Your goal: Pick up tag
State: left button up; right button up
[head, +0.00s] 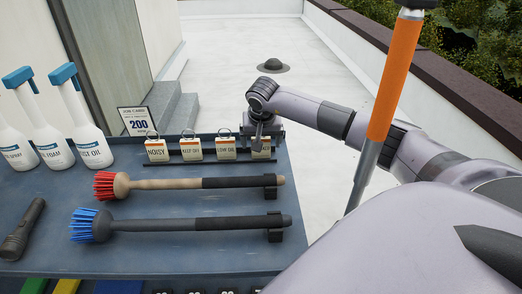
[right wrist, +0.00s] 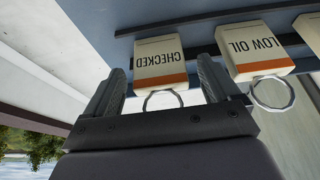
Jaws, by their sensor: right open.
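Several small white tags with orange bands and wire rings stand in a row on a dark rack. They read NOISY (head: 157,152), KEEP OFF (head: 190,150), LOW OIL (head: 226,150) and, in the right wrist view, CHECKED (right wrist: 160,58). My right gripper (head: 262,132) is over the right end of the row and partly hides the last tag. In the right wrist view the open fingers lie on either side of the CHECKED tag, with its ring between them. I cannot tell whether they touch it. My left gripper is not in view.
A job card (head: 138,121) reading 200 stands behind the tags. Red (head: 104,185) and blue (head: 88,225) brushes lie in front. White spray bottles (head: 85,135) and a dark torch (head: 22,230) are at the left. An orange-gripped pole (head: 396,80) rises at the right.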

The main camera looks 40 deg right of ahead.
jog(key=shift+w+d+f, duration=0.1)
jog(key=shift+w+f, duration=0.05)
jog(key=shift+f, duration=0.35)
jog(key=c, duration=1.1)
jog(key=shift+o, duration=0.2)
jog(key=shift+r, duration=0.2)
notch_tip(320, 180, up, 10)
jog(key=p, duration=0.8)
jog(key=shift+r, duration=0.15)
notch_tip(320, 180, up, 7)
jog(key=shift+r, duration=0.2)
